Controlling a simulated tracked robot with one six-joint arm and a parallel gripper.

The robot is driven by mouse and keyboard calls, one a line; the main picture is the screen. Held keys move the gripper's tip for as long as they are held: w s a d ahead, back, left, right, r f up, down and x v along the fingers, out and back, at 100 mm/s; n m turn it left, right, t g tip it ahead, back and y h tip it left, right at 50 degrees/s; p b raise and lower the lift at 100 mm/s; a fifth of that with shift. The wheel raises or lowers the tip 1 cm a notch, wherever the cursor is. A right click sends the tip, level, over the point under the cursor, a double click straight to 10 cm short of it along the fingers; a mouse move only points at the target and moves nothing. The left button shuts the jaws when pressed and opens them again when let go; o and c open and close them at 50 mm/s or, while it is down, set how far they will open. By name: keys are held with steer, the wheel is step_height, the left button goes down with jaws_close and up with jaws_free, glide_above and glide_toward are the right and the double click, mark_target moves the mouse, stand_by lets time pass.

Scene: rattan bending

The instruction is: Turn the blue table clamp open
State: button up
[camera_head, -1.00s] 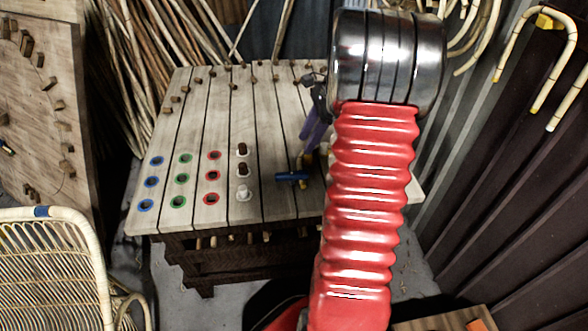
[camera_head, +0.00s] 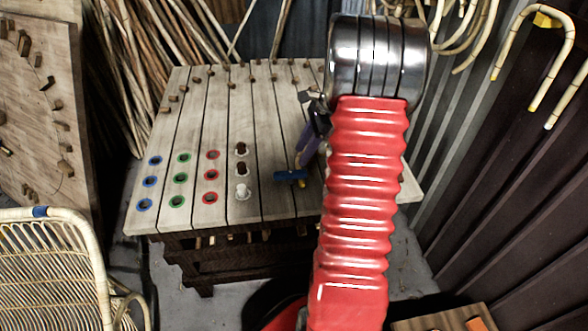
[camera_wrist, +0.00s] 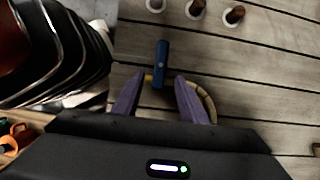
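The blue table clamp (camera_head: 291,177) sits near the front edge of the slatted table, its blue bar lying crosswise in the head view. In the wrist view the blue bar (camera_wrist: 161,60) points away from me, with a bit of yellow beside its near end. My gripper (camera_head: 300,163) has purple fingers and is just behind and above the clamp in the head view. In the wrist view my gripper (camera_wrist: 159,78) is open, one finger either side of the bar's near end, with gaps showing. Whether a finger touches it I cannot tell.
The wooden table (camera_head: 255,120) has blue, green and red ringed holes, and white-ringed pegs (camera_head: 242,170) left of the clamp. A curved rattan piece (camera_wrist: 208,100) lies by the right finger. A rattan chair (camera_head: 50,270) stands at left; a dark ribbed wall is at right.

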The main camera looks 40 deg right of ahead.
mark_target(292, 172)
steer(key=x, duration=0.9)
steer(key=shift+c, duration=0.4)
steer(key=c, duration=0.9)
steer(key=shift+d+r, duration=0.1)
steer(key=shift+d, duration=0.15)
jaws_close()
steer(key=shift+a, duration=0.2)
